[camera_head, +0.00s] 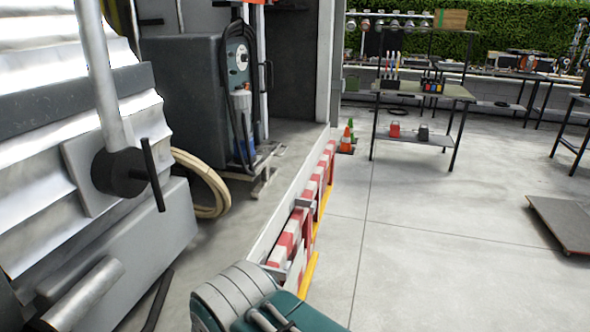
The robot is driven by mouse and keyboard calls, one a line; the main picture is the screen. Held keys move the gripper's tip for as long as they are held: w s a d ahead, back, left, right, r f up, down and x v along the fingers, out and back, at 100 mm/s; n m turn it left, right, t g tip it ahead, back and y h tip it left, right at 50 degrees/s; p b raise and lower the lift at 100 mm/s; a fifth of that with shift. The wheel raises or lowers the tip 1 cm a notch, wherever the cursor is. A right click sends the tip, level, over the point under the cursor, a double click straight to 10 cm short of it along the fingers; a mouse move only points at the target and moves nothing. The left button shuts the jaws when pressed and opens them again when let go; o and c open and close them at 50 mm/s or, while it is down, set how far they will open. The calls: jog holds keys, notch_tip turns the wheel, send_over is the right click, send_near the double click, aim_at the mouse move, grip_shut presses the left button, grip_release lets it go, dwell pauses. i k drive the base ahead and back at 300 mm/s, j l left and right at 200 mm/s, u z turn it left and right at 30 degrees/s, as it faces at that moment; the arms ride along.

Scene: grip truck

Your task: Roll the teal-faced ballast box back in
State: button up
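A silver corrugated panel (60,175) with a black-handled pole (104,75) fills the left. A coiled hose (210,185) and a grey cabinet (185,90) stand behind it. A red-and-white striped edge (310,195) runs alongside. Open concrete floor lies right; a table (455,92) and cones stand beyond.

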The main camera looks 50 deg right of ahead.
aim_at(187, 68)
jog(key=z, duration=1.2)
jog(key=i+l, duration=0.3)
jog(key=l, duration=0.15)
jog(key=i+l, duration=0.65)
jog(key=l, duration=0.3)
jog(key=i+l, duration=0.3)
jog(key=l, duration=0.15)
jog(key=i, duration=0.75)
jog(key=l, duration=0.05)
